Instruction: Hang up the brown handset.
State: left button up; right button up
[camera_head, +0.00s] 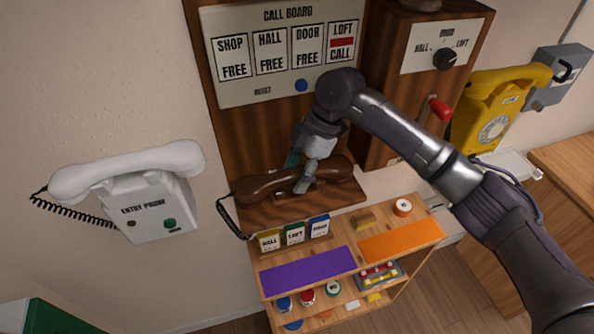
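The brown handset (262,187) lies lengthwise low on the wooden board, over a brown wooden base (262,213). I cannot tell whether it rests fully on the base or is held slightly above it. My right gripper (301,178) reaches down from above at the handset's middle, with one finger in front of the grip. The far finger is mostly hidden, so how tightly it closes is unclear. A black coiled cord (230,220) hangs at the handset's left end. My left gripper is out of view.
The call board (288,95) above shows LOFT CALL with a red bar. A white entry phone (155,205) is left, a yellow dial phone (492,115) right. Below stands a shelf with a purple mat (307,267), an orange mat (400,240) and small labelled boxes (295,233).

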notch_tip(320, 180, up, 10)
dwell(0.7)
dwell(0.4)
